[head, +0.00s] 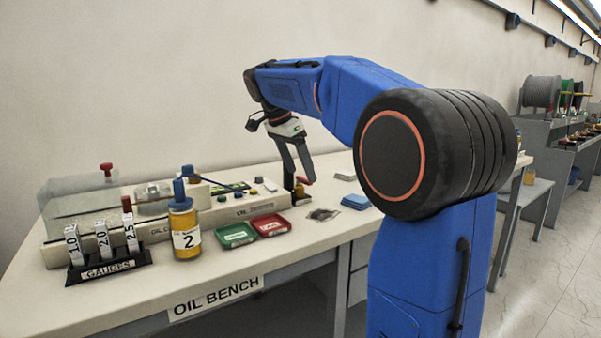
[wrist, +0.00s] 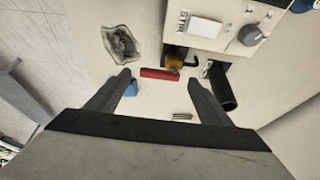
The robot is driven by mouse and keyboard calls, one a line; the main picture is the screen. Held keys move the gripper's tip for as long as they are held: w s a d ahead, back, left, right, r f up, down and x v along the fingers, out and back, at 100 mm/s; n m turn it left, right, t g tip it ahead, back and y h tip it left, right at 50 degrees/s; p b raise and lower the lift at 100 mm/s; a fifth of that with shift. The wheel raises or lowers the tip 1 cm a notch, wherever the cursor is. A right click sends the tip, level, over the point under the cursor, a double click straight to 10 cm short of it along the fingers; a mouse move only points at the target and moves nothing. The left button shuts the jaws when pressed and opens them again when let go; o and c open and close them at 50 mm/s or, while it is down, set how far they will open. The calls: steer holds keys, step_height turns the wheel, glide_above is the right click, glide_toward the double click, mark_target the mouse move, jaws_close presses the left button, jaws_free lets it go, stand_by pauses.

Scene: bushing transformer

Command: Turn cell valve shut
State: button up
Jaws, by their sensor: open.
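A red lever (wrist: 158,74) on a brass-coloured valve body (wrist: 174,57) shows in the wrist view, at the edge of the tester housing. The lever lies sideways in the picture, and its red also shows in the head view (head: 302,180) beside my fingers. My gripper (wrist: 159,78) is open, with one finger toward each side of the lever and nothing held. In the head view my gripper (head: 303,184) points down at the right end of the tester. I cannot tell whether the fingers touch the lever.
A black cylinder (wrist: 221,88) stands close to the right finger. A clear bag (wrist: 121,43) and a blue pad (head: 355,202) lie nearby. Green (head: 236,235) and red (head: 271,226) trays, the "2" bottle (head: 185,230) and the gauge rack (head: 108,267) stand farther left.

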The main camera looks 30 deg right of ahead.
steer(key=shift+d+f, duration=0.3)
steer(key=shift+f, duration=0.35)
steer(key=shift+c, duration=0.5)
steer(key=c, duration=0.9)
steer(key=shift+c, duration=0.2)
